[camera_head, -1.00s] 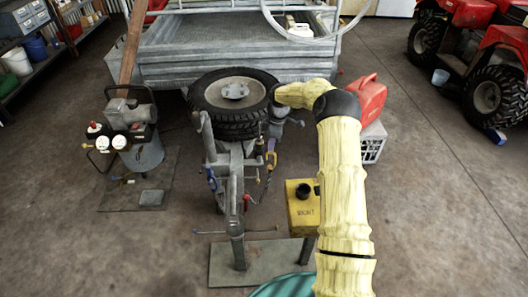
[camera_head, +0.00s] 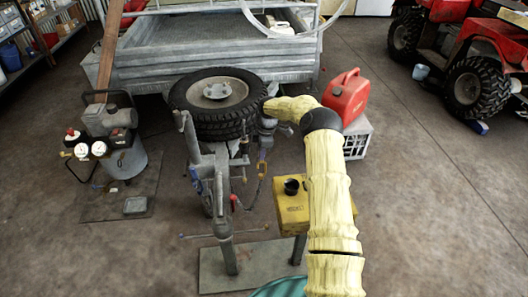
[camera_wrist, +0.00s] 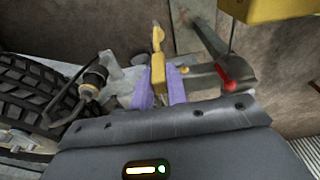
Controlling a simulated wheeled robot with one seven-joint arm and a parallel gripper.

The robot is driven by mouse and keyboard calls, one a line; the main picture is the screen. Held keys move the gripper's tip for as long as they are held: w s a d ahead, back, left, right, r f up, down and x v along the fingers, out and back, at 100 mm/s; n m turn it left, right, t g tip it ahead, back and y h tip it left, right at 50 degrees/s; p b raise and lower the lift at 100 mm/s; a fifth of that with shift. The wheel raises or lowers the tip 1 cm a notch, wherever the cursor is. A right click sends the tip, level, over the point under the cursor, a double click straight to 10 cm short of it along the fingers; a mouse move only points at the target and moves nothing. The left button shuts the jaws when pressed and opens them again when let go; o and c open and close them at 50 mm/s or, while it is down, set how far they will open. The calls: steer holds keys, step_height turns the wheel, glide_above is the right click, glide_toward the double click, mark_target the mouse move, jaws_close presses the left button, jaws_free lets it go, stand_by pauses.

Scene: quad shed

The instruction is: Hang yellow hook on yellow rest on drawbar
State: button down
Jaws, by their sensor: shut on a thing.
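My gripper (camera_wrist: 161,92) has purple fingers and is shut on the yellow hook (camera_wrist: 158,70), which points away from the palm in the wrist view. In the head view my gripper (camera_head: 262,156) is small, just right of the grey drawbar (camera_head: 222,190). A thin chain or cable (camera_head: 254,198) hangs below it. A small yellow spot on the drawbar's right side (camera_head: 244,178) may be the yellow rest, but it is too small to be sure. I see no clear contact between hook and drawbar.
A red-handled lever (camera_wrist: 226,76) lies right of the hook. A yellow box (camera_head: 291,210) stands close right of the drawbar. The spare tyre (camera_head: 218,100) and trailer (camera_head: 205,55) are behind. A red fuel can (camera_head: 346,97) sits on a white crate.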

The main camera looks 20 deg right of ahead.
steer(key=w+a+f+b, duration=0.1)
steer(key=a+f, duration=0.1)
steer(key=a, duration=0.5)
stand_by(0.9)
steer(key=shift+w+a, duration=0.1)
steer(key=shift+p, duration=0.3)
stand_by(0.9)
steer(key=shift+f+b, duration=0.75)
steer(key=shift+f, duration=1.25)
stand_by(1.0)
steer(key=c, duration=0.8)
jaws_free()
steer(key=shift+c, duration=0.2)
